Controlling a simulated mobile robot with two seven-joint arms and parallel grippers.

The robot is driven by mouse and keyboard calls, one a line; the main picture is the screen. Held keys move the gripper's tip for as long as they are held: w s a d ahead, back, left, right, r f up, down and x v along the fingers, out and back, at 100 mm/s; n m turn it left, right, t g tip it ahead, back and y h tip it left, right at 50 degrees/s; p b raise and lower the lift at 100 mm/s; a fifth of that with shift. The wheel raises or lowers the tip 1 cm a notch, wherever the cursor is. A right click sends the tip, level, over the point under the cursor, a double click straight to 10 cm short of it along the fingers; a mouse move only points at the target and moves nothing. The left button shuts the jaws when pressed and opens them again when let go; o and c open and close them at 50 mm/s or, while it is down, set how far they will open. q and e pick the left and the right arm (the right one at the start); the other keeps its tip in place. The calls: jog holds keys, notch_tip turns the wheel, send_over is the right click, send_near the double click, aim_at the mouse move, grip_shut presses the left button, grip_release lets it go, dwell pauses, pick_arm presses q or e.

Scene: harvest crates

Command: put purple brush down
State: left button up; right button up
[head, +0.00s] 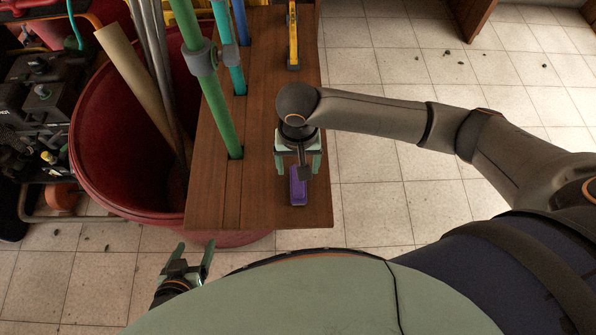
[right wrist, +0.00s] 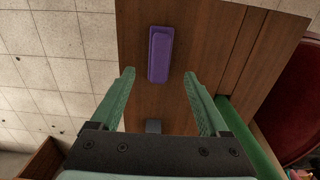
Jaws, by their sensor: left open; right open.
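The purple brush (head: 298,190) lies on the wooden board (head: 262,205), close to its near edge. My right gripper (head: 298,168) is open above the board, just beyond the brush in the head view. In the right wrist view the brush (right wrist: 160,55) lies flat on the wood, ahead of the spread green fingertips (right wrist: 158,75); neither finger appears to touch it. A small dark block (right wrist: 153,126) shows between the fingers; I cannot tell what it is. My left gripper (head: 190,262) is open and empty, low at the left, off the board.
A large red tub (head: 95,165) holding poles stands left of the board. Green (head: 217,110) and blue poles pass through the board. A yellow tool (head: 292,35) lies at its far end. Dark machinery (head: 40,95) is at far left. Tiled floor is open at right.

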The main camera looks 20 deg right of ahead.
jog(key=shift+r, duration=2.3)
